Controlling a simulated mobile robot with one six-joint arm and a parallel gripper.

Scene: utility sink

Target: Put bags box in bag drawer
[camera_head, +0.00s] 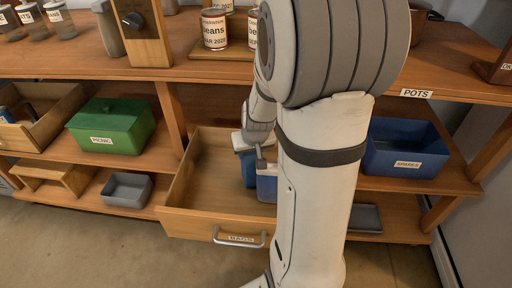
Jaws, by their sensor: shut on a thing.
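The bag drawer (190,205) is a wooden drawer with a metal handle and a BAGS label on its front. It is pulled open below the counter. My gripper (259,152) reaches down over the right part of the drawer. It is shut on a blue thing with pale upper edges (249,172), which I take to be the bags box. The blue thing appears within the drawer's outline. My arm hides much of it and the drawer's right side. I cannot tell whether it touches the drawer floor.
A green PICNIC box (112,126) stands on the shelf to the left, above a small grey bin (127,189). A blue SPARES bin (405,149) stands to the right. Labelled cans (214,29) stand on the counter (185,66). The drawer's left part is clear.

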